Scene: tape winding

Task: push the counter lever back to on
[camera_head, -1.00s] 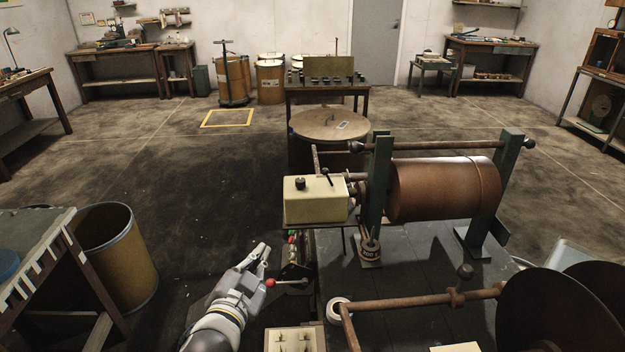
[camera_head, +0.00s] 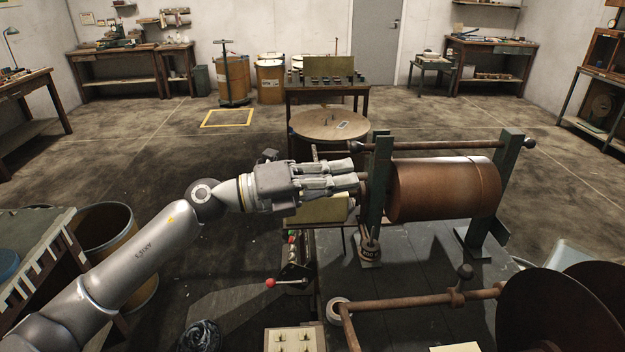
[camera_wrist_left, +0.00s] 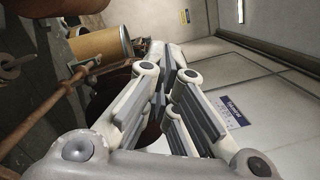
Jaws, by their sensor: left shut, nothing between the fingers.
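The counter is a cream box (camera_head: 318,209) at the left end of the winding machine, beside the near-left green post. Its lower part shows below my gripper in the head view. Its top, with the lever and knob, is hidden behind my gripper. My left gripper (camera_head: 356,179) lies across the front of the box top, fingers pointing right toward the green post. The fingers are shut with nothing between them. Whether they touch the lever cannot be told. The left wrist view shows the fingers (camera_wrist_left: 163,78) together, no lever visible. My right gripper is not in view.
A green post (camera_head: 379,190) and the copper-coloured drum (camera_head: 443,187) stand right of the fingers. A red-knobbed lever (camera_head: 270,283) sits below, left of the bench. A rusty bar (camera_head: 410,301) and dark discs (camera_head: 560,315) lie in front right.

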